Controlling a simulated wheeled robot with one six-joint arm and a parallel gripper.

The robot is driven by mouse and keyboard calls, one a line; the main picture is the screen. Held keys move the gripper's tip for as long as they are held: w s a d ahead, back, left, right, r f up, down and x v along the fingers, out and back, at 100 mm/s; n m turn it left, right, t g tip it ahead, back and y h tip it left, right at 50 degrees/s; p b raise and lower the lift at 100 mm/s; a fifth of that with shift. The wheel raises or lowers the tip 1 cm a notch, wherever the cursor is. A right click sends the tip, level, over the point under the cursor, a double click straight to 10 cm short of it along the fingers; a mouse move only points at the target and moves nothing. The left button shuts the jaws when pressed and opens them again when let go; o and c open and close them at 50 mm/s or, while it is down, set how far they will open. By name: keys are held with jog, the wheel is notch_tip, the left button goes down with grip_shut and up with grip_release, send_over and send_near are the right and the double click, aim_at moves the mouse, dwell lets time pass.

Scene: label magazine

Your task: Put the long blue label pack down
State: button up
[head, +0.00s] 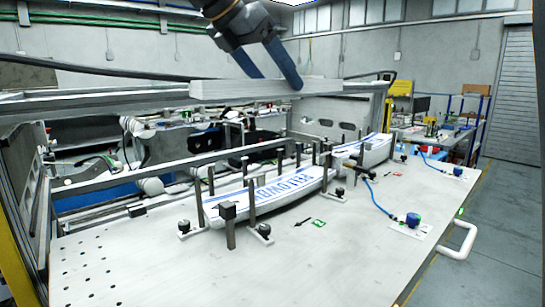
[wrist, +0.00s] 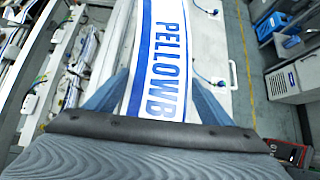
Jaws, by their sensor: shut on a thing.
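My gripper (head: 279,82) is shut on a long white pack with blue lettering and blue stripes, the long blue label pack (head: 225,90). In the head view the pack is seen nearly edge-on as a pale bar, level and high above the table (head: 340,255). In the wrist view the pack (wrist: 158,55) runs away from me between the two blue fingers, its letters readable. Its near end is hidden behind the gripper's body.
A similar curved pack (head: 275,192) lies between upright posts on the table, with another (head: 368,151) behind it to the right. Black-knobbed clamps (head: 265,230) and blue-capped fittings (head: 413,219) stand nearby. The table's front left, with small holes, is clear.

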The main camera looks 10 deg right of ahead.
notch_tip(320, 180, down, 15)
jog(key=p, duration=0.3)
jog(key=shift+p, duration=0.35)
jog(key=o, duration=1.6)
jog(key=shift+c, duration=0.2)
jog(key=b+v, duration=0.3)
jog(key=v, duration=0.9)
jog(key=shift+b, duration=0.4)
